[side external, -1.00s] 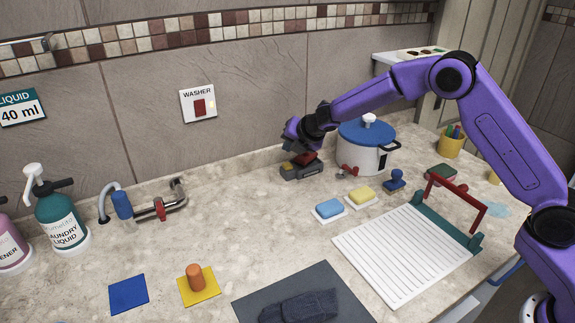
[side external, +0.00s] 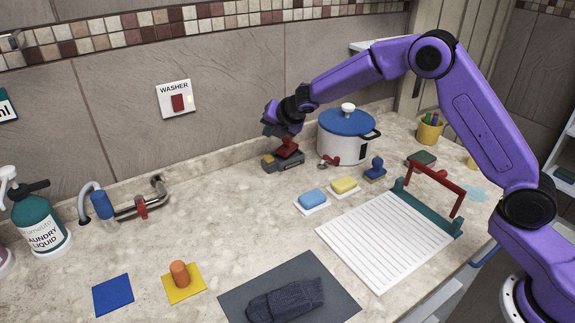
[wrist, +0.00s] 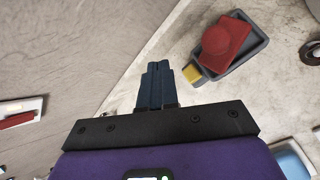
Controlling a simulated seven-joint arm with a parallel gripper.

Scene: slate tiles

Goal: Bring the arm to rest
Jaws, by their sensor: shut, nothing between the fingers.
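My gripper (side external: 272,128) is at the back of the counter by the wall, beside and above a grey device with a red top (side external: 287,146). In the wrist view its dark blue fingers (wrist: 157,68) are together with nothing between them. That view shows the grey base (wrist: 238,62) with its red block and round knob, and a yellow tab (wrist: 192,73), to the right of the fingers and apart from them. My purple arm reaches in from the right. The fingertips are small and partly hidden in the side view.
A white pot with a blue lid (side external: 346,122) stands close right of my gripper. The wall has a washer switch (side external: 177,99). Sponges (side external: 312,198), a stamp (side external: 375,169) and a ribbed white board (side external: 385,240) lie in front.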

